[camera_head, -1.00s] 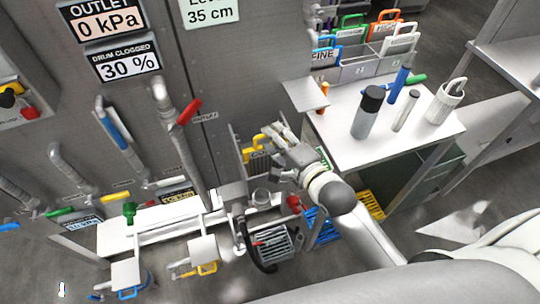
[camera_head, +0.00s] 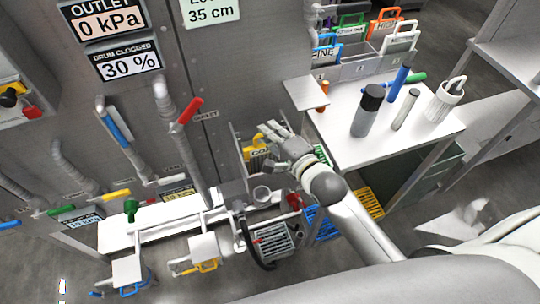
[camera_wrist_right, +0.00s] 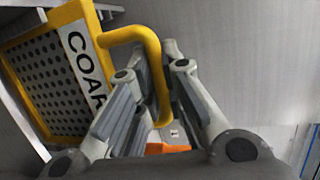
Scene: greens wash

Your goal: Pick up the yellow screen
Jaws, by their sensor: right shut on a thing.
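The yellow screen (camera_head: 256,152) stands in a narrow grey metal holder at the tank wall, left of the white table. In the right wrist view the yellow screen (camera_wrist_right: 45,80) has a yellow frame, a dark perforated mesh and a white label reading "COAR", partly cut off. Its looped yellow handle passes between the fingers of my right gripper (camera_wrist_right: 174,56), which is shut on it. In the head view my right gripper (camera_head: 270,133) covers part of the handle. The screen's lower part is hidden. My left gripper is not in view.
The white table (camera_head: 365,145) at right holds a grey bottle (camera_head: 367,112), a blue cylinder (camera_head: 398,82) and a white container (camera_head: 447,100). A rack of labelled coloured screens stands behind it. A pipe with a red valve handle (camera_head: 188,111) rises left of the gripper.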

